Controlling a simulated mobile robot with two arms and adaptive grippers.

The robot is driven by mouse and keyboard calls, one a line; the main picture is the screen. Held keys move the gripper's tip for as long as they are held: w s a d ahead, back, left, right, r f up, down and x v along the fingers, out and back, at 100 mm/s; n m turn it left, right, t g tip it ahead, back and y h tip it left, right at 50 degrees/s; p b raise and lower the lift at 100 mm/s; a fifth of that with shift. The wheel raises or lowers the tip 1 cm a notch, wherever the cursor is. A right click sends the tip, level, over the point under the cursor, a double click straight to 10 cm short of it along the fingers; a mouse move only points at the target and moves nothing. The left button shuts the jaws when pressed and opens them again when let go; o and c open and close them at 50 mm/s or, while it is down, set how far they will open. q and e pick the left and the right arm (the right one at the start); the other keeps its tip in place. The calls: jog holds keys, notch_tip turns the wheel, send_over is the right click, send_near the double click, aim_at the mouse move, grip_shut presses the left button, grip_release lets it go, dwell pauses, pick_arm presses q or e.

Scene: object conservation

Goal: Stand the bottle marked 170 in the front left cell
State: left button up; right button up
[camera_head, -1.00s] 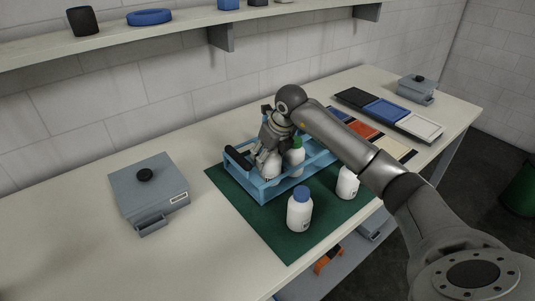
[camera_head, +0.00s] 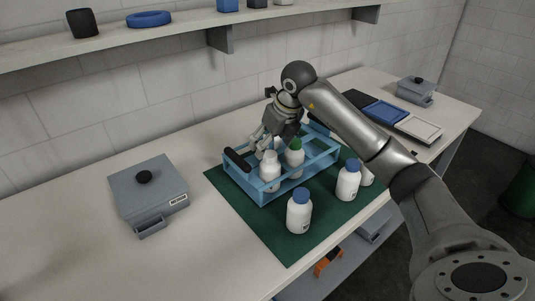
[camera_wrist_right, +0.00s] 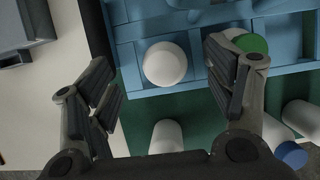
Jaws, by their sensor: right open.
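A blue crate with cells (camera_head: 318,164) stands on a green mat. A white-capped white bottle (camera_head: 270,172) stands upright in its front left cell; its number cannot be read. The bottle's top (camera_wrist_right: 165,63) shows in the right wrist view, with crate walls around it. A green-capped bottle (camera_head: 295,154) stands in the cell to its right. My right gripper (camera_head: 266,139) is above and just behind the white-capped bottle. In the right wrist view its fingers (camera_wrist_right: 165,95) are wide apart and hold nothing. My left gripper is not in view.
Blue-capped bottles stand on the green mat (camera_head: 245,212) in front of the crate: one near (camera_head: 299,214), one further right (camera_head: 347,182), another partly hidden behind it. A grey box (camera_head: 150,188) is at left. Coloured trays (camera_head: 385,112) lie at right. A shelf runs above.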

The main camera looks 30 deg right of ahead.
jog(key=v, duration=0.6)
jog(key=shift+r+b, duration=0.35)
jog(key=shift+b, duration=0.05)
jog(key=shift+s+f, duration=0.1)
jog(key=shift+s, duration=0.05)
